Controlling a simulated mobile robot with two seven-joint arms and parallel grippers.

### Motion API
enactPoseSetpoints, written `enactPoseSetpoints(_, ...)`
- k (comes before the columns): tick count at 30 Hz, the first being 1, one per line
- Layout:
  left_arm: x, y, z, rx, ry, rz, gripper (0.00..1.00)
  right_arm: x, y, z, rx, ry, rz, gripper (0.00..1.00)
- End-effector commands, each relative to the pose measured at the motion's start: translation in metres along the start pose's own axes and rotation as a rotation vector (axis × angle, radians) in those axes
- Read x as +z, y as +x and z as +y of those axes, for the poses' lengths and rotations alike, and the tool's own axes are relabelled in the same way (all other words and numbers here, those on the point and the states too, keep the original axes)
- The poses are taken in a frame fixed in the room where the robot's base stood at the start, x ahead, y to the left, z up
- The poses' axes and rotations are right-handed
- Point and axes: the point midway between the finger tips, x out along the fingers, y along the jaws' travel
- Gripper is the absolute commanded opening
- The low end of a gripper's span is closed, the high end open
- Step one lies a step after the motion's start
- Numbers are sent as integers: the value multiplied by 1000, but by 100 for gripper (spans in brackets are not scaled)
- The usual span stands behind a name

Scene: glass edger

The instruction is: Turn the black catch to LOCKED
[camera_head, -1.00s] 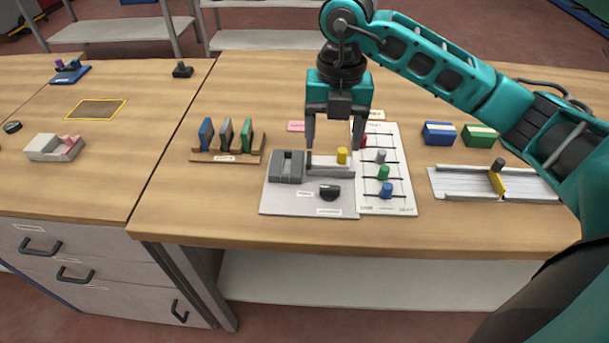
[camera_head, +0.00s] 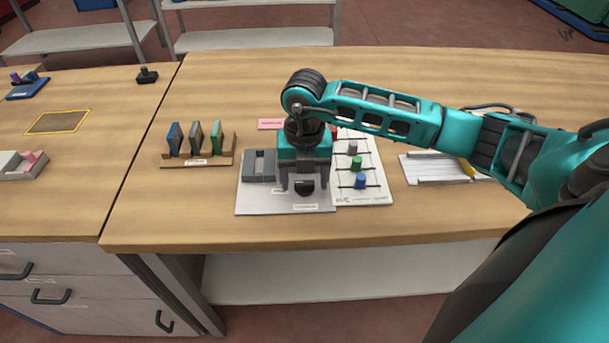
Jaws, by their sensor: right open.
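The black catch (camera_head: 304,188) is a dark knob near the front of a light grey plate (camera_head: 262,204). Small labels lie near it, too small to read, so I cannot tell which one it points at. My right gripper (camera_head: 303,190) points down over the plate with its fingers apart, one on each side of the catch in the picture. I cannot tell whether they touch it. The gripper hides the yellow-pegged block behind. A grey block (camera_head: 259,166) sits on the plate to the left. My left gripper is not in view.
A white board with coloured pegs (camera_head: 362,194) lies right beside the plate. A wooden rack (camera_head: 170,161) with several upright coloured pieces stands to the left. A pale grooved tray (camera_head: 432,170) lies farther right. The table front is clear.

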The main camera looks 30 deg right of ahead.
Motion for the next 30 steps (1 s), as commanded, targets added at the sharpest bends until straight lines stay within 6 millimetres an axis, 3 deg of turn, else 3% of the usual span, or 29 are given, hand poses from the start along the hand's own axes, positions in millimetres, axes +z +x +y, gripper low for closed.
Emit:
enactPoseSetpoints(6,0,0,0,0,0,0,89,0,0,0,0,0,0,70)
enactPoseSetpoints(24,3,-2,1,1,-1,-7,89,0,0,0,0,0,0,14)
enactPoseSetpoints(30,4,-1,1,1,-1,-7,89,0,0,0,0,-12,0,14)
